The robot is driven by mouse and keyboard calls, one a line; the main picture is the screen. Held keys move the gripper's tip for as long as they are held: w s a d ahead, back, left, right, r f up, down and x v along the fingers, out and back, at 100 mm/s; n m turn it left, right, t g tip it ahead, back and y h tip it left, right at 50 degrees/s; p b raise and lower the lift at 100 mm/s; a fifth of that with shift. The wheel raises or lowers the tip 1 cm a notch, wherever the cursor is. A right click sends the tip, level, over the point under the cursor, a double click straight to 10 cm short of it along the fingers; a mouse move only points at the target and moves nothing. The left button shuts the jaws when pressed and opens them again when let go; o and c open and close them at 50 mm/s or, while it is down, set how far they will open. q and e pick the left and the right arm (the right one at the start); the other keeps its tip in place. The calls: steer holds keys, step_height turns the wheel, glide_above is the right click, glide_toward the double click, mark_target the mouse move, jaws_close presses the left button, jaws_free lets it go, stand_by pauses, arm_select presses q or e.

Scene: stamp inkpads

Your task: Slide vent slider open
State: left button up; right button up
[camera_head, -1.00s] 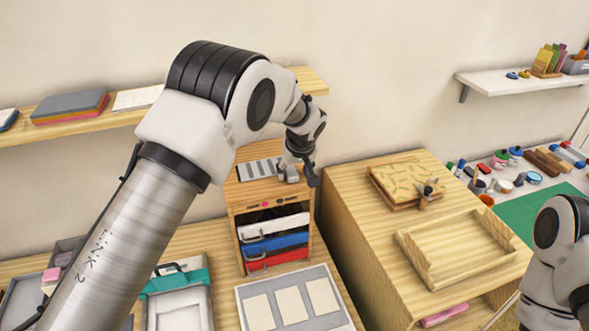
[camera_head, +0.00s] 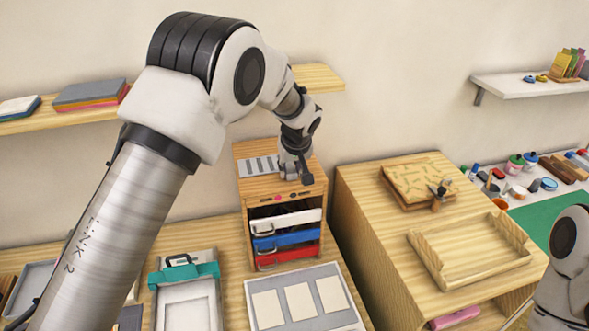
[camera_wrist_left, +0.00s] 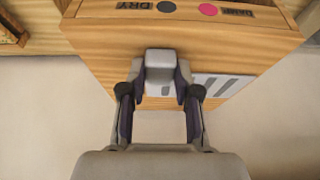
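The vent is a grey slotted plate (camera_head: 258,167) on top of a small wooden cabinet (camera_head: 286,190). In the left wrist view its slots (camera_wrist_left: 218,86) show to the right and partly behind my gripper. A grey block-like slider knob (camera_wrist_left: 160,64) stands on the cabinet top. In the head view my left gripper (camera_head: 297,178) is over the right part of the cabinet top and hides the knob. My right gripper is out of view.
The cabinet front has white, blue and red drawers (camera_head: 287,240). A wooden table (camera_head: 380,240) with a tray (camera_head: 470,275) and a patterned block (camera_head: 415,180) stands to the right. A wall shelf (camera_head: 322,76) hangs behind. A grey board (camera_head: 335,312) lies in front.

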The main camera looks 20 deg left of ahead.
arm_select(q)
steer(key=o, duration=0.3)
steer(key=shift+w, duration=0.1)
steer(key=shift+a+f, duration=0.1)
steer(key=v, duration=1.2)
steer(key=shift+w+a, duration=0.1)
steer(key=shift+w, duration=0.05)
